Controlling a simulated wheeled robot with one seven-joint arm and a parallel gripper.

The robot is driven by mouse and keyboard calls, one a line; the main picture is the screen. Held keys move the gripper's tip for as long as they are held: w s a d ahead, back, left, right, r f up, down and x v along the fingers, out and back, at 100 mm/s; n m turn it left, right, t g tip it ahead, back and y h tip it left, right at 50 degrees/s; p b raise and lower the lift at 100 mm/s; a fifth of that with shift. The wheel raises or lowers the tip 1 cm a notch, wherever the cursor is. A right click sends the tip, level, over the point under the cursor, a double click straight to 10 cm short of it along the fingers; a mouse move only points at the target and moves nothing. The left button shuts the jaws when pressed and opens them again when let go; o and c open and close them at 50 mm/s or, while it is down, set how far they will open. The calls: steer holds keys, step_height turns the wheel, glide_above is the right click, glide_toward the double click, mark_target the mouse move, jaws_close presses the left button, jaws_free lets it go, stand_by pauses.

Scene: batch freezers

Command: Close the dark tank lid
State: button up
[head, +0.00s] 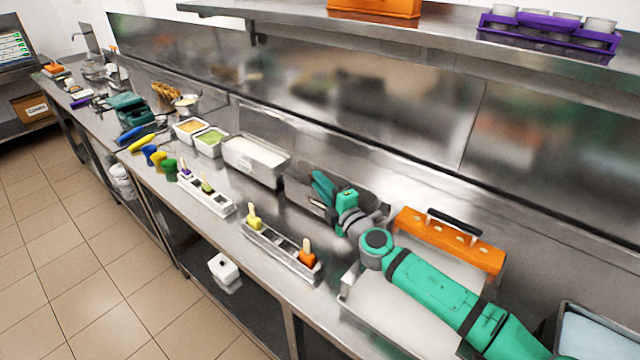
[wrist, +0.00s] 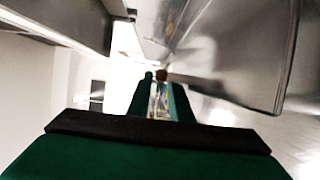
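The dark tank (head: 300,194) is set in the steel counter, just right of a tank with white content. Its inside looks dark, and my gripper and wrist hide much of its right part. A grey metal panel, seemingly its raised lid (head: 364,190), stands tilted at the tank's back, behind my gripper. A large metal panel, likely the same lid (wrist: 240,55), fills the upper right of the wrist view, beside the fingers. My gripper (head: 316,190) is over the tank. Its green fingers (wrist: 157,82) are slightly apart with nothing held; contact with the lid cannot be told.
An open white tank (head: 262,152) stands to the left. An orange rack with a black handle (head: 466,239) is to the right, behind my arm. Steel holders with coloured scoops (head: 281,247) line the counter front. A steel shelf (head: 440,34) overhangs the back.

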steer(key=s+r, duration=1.3)
steer(key=s, duration=0.1)
steer(key=shift+w, duration=0.1)
